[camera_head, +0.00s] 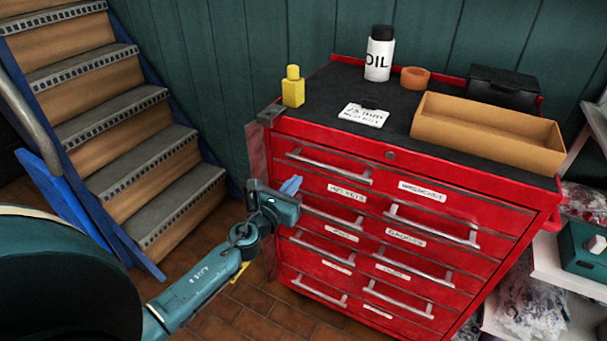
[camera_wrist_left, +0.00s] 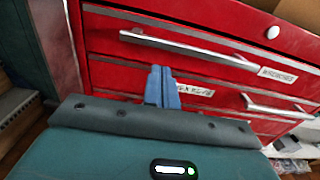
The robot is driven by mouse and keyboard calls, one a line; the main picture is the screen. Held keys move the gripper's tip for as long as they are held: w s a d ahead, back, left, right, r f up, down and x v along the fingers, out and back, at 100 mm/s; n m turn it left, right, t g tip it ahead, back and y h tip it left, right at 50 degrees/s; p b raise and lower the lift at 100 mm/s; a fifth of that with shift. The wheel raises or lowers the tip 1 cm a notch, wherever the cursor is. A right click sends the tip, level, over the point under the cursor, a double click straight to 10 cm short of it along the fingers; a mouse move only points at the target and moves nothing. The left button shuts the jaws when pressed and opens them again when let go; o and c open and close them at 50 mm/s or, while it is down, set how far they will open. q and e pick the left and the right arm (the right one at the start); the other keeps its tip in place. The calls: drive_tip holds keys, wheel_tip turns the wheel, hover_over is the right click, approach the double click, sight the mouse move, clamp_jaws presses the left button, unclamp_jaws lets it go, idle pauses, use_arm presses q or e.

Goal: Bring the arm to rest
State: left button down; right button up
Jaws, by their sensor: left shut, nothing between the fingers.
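My left gripper (camera_head: 291,185) is in front of the upper left drawers of the red tool cabinet (camera_head: 375,187). Its blue fingers are together and empty. In the left wrist view the shut fingers (camera_wrist_left: 162,86) point at the cabinet's drawer fronts, below a long drawer handle (camera_wrist_left: 185,47). I cannot tell from these views whether the fingertips touch the cabinet. The drawers look shut. My right gripper is in neither view.
On the cabinet top stand a yellow bottle (camera_head: 293,88), a white oil bottle (camera_head: 379,55), an orange ring (camera_head: 415,77), a white label card (camera_head: 364,115), a tan tray (camera_head: 480,143) and a black case (camera_head: 503,88). Stairs (camera_head: 120,130) rise at left. Shelves with clutter stand at right.

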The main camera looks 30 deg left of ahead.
use_arm(q)
drive_tip(key=shift+s, duration=2.75)
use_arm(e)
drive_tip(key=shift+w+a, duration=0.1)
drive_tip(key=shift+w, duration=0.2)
use_arm(q)
drive_tip(key=s+d+f+n+g+h+p, duration=0.1)
drive_tip(key=s+d+n, duration=0.4)
drive_tip(key=n, duration=0.6)
drive_tip(key=s+d+f+n+g+h+p, duration=0.1)
drive_tip(key=s+d+f+n+g, duration=0.3)
drive_tip(key=n, duration=0.7)
drive_tip(key=s+d+f+n+g+h+p, duration=0.1)
drive_tip(key=s+d+f+n+g+p, duration=0.1)
drive_tip(key=s+d+n, duration=0.5)
drive_tip(key=s+f+n, duration=0.1)
drive_tip(key=s+n, duration=0.3)
drive_tip(key=shift+d+f, duration=0.25)
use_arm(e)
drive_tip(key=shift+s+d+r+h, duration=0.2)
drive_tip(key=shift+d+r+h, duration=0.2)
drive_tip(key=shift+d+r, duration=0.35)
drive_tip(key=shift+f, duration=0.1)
